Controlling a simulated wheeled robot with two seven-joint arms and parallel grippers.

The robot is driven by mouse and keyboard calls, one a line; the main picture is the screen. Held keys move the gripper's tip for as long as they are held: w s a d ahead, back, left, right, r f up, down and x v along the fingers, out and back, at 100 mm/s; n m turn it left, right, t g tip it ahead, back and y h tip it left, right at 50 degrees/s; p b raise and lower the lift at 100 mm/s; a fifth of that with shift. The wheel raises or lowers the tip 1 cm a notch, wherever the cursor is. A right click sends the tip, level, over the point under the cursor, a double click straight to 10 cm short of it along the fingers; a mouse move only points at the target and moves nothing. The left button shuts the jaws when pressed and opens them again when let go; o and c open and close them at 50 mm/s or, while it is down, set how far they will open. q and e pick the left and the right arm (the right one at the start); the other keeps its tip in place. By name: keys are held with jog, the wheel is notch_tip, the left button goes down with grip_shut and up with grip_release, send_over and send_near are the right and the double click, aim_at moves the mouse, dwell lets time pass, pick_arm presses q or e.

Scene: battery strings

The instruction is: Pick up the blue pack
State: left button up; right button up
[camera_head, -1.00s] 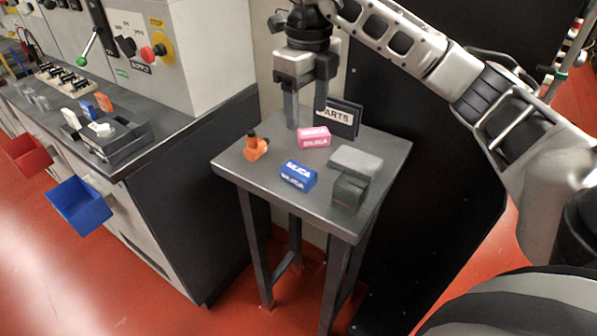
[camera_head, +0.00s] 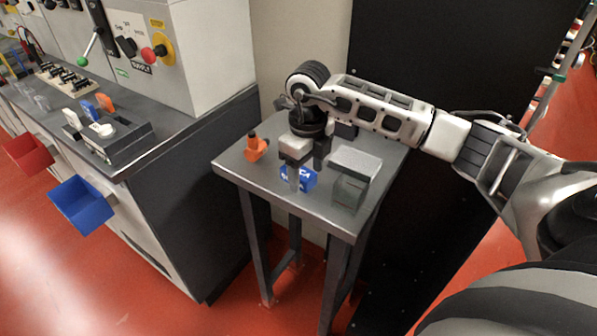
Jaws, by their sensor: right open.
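The blue pack (camera_head: 309,181) with white lettering lies on the small grey table (camera_head: 233,171). My right gripper (camera_head: 305,174) is open, pointing down over the pack. One finger is in front of the pack's left part and the other is at its back side; I cannot tell whether either touches it. The gripper hides part of the pack. My left gripper is not in view.
An orange object (camera_head: 257,149) stands left of the gripper. A grey-topped dark box (camera_head: 350,188) stands close to its right. The pink pack is hidden behind my arm. The counter (camera_head: 190,135) at left holds a dark tray (camera_head: 128,143). Red and blue bins (camera_head: 82,205) hang on its front.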

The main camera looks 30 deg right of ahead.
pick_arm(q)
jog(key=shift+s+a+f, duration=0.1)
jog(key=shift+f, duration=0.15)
pick_arm(e)
jog(key=shift+f, duration=0.3)
jog(key=c, duration=1.1)
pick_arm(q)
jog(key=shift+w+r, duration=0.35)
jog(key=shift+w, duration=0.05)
pick_arm(e)
jog(key=shift+r, duration=0.1)
